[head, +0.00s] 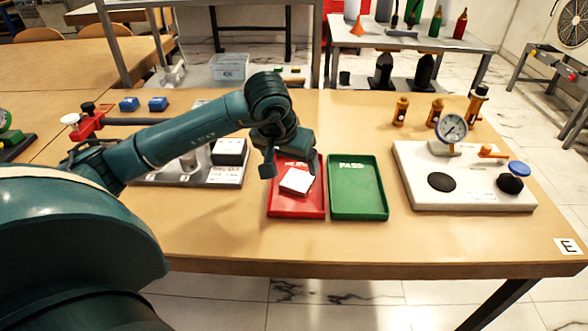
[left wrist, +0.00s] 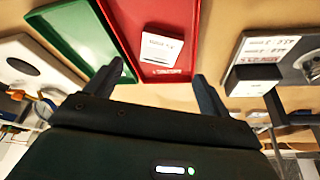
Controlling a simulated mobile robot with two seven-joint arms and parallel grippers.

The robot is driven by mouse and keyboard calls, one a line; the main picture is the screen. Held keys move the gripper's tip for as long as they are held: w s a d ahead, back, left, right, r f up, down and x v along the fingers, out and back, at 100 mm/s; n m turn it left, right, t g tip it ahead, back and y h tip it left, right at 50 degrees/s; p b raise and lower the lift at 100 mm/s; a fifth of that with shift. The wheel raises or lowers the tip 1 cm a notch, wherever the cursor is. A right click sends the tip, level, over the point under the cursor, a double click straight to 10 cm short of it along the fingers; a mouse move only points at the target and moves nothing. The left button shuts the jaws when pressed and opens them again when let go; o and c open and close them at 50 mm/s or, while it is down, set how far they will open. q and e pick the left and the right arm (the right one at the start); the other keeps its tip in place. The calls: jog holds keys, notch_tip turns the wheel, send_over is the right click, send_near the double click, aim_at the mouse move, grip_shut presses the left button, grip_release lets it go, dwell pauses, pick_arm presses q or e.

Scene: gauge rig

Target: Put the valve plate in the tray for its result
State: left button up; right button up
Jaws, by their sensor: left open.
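A small white block with printed text, which looks like the valve plate (head: 296,182), lies at an angle in the red tray (head: 284,209). In the left wrist view the white block (left wrist: 160,48) lies on the red floor, its print too small to read. The green tray (head: 358,205), marked PASS, is empty just right of the red one. My left gripper (head: 291,168) is open above the red tray, its fingers apart and nothing between them. In the left wrist view the fingertips (left wrist: 158,76) are apart from the block. My right gripper is not in view.
The gauge rig (head: 412,178) with a dial gauge and blue knob stands right of the trays. Several brass fittings (head: 401,112) stand behind it. A grey plate (head: 200,180) with a black-and-white box (head: 229,152) lies left of the trays. The table front is clear.

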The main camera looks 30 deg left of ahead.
pick_arm(q)
jog(key=v, duration=0.4)
jog(key=shift+r, duration=0.2)
jog(key=shift+s+f, duration=0.1)
jog(key=shift+s, duration=0.05)
